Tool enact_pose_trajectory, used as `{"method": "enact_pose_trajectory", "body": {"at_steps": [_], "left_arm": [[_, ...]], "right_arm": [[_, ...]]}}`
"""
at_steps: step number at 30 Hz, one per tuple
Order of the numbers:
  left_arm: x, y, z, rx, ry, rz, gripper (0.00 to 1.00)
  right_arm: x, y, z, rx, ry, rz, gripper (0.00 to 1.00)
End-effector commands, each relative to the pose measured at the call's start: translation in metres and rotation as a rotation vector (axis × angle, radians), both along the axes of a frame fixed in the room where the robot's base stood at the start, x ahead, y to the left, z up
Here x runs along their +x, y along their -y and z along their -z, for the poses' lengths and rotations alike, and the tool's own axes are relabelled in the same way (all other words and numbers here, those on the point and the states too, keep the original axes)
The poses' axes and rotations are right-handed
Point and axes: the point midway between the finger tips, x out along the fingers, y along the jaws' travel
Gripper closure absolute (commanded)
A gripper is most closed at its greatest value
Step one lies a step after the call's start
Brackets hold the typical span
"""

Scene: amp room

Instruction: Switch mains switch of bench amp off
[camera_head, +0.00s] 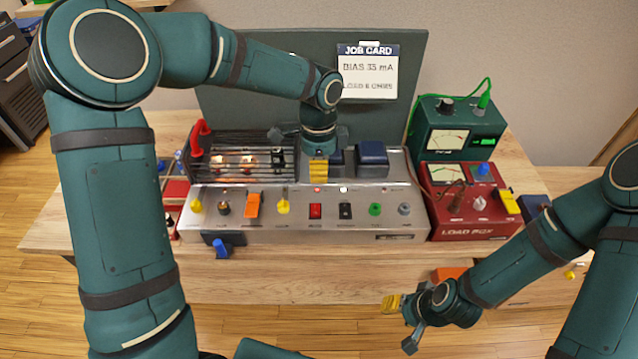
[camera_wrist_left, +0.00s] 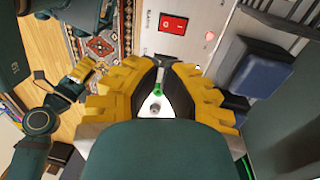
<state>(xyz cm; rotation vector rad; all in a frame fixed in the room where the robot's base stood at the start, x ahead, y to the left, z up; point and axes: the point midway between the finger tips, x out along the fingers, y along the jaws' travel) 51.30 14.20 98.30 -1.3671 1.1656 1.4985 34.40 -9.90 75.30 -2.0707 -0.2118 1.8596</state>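The bench amp (camera_head: 300,222) is a silver chassis with a row of knobs and switches on its front panel. A red rocker switch (camera_head: 315,211) sits near the middle of the panel, with a black rocker switch (camera_head: 345,211) to its right. I cannot read which label is mains. The red rocker also shows at the top of the left wrist view (camera_wrist_left: 172,24). My left gripper (camera_head: 318,178) is above the panel's top edge, over the red rocker and apart from it. In the wrist view its yellow fingers (camera_wrist_left: 166,68) have a gap with nothing held. My right gripper (camera_head: 392,304) is low in front of the bench.
A red load box (camera_head: 468,228) and a green meter box (camera_head: 455,135) stand right of the amp. Glowing tubes behind a cage (camera_head: 238,160) and dark blue transformers (camera_head: 372,160) rise behind the panel. A job card (camera_head: 368,72) hangs behind.

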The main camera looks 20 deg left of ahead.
Motion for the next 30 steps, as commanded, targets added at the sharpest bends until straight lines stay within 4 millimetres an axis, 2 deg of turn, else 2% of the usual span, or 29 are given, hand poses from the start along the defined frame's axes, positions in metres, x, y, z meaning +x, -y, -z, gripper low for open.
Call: {"method": "enact_pose_trajectory", "body": {"at_steps": [9,16,22,30], "left_arm": [[-0.008,0.002,0.064,0.000,-0.004,0.001,1.00],[-0.013,0.004,0.103,0.000,-0.004,0.001,1.00],[-0.014,0.004,0.121,-0.001,-0.002,0.000,1.00],[-0.015,0.004,0.125,-0.001,-0.001,0.000,1.00]], "right_arm": [[0.003,0.000,0.018,-0.001,0.008,0.002,0.53],[0.005,0.001,0.028,-0.003,0.013,0.003,0.53],[0.006,0.001,0.033,-0.003,0.015,0.004,0.53],[0.007,0.001,0.033,-0.003,0.016,0.004,0.53]]}}
